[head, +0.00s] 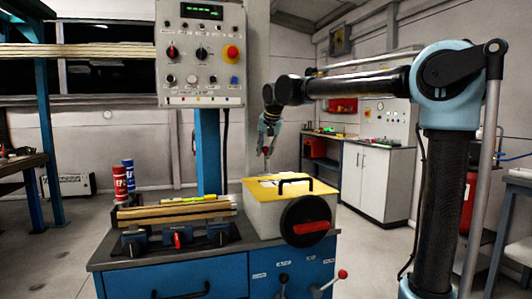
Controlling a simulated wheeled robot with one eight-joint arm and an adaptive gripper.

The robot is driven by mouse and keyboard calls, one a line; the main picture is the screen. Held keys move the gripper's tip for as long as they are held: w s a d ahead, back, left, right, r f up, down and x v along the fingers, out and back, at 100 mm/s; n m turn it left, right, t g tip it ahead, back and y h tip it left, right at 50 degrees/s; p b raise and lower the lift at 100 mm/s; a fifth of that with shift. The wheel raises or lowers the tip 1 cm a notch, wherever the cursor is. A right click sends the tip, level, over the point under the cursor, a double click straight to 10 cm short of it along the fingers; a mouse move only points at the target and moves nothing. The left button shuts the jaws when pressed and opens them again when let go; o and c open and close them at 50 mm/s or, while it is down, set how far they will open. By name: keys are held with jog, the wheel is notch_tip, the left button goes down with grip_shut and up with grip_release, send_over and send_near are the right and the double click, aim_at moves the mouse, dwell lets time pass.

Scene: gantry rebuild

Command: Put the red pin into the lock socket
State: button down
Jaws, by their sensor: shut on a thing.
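My gripper (266,149) points down above the back left of the yellow-topped pale box (262,213). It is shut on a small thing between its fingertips. A gap shows between the fingertips and the box top. I cannot make out the lock socket; any opening in the box top is too small to see from here.
The box bears a black handle (295,181) and a black handwheel with a red bar (306,222). Left of it on the blue bench (180,276) are a clamped wooden block (175,212) and red and blue cans (120,184). A control panel (201,52) rises behind.

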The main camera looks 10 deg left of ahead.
aim_at(266, 163)
jog(key=shift+f, duration=2.9)
dwell(0.4)
jog(key=c, duration=0.7)
grip_release()
jog(key=shift+r, duration=0.1)
jog(key=shift+r, duration=3.95)
